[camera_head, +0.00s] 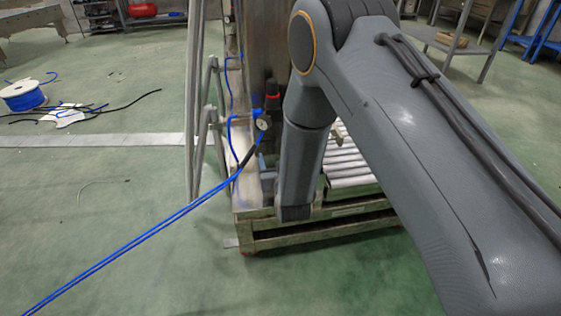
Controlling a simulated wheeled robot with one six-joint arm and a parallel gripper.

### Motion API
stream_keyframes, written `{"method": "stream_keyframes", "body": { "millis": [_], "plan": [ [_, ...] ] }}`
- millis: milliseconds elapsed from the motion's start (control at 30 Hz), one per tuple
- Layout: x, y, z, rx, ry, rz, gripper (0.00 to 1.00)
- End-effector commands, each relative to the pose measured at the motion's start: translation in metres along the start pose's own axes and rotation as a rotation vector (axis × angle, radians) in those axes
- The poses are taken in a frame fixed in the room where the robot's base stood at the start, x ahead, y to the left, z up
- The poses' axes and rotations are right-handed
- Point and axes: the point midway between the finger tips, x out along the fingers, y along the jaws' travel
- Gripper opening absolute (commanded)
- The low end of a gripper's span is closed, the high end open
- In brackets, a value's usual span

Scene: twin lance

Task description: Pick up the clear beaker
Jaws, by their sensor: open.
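I see no clear beaker in the head view. My own grey arm fills the right and middle of the picture and hides part of what is behind it. My gripper's fingers do not show; they are hidden or outside the picture.
A low metal frame (318,236) with a roller bed (345,163) stands behind my arm. A pressure gauge (263,122) sits on it, and blue hoses (130,251) run from it to the lower left. A cable spool (24,96) lies far left. The green floor (110,215) at left is mostly clear.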

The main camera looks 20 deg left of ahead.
Motion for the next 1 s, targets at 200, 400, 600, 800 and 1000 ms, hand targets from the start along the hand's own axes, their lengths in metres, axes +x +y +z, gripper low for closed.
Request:
{"method": "stream_keyframes", "body": {
  "millis": [200,400,600,800,1000],
  "plan": [
    [-0.001,-0.001,0.000,0.000,0.000,-0.001,0.49],
    [-0.001,0.000,0.000,0.000,0.000,0.000,0.17],
    [-0.001,0.000,0.000,0.000,0.000,0.000,0.17],
    [-0.002,0.000,-0.008,0.000,0.000,0.000,0.17],
    [-0.007,-0.001,-0.032,0.000,0.000,0.000,0.17]
  ]
}}
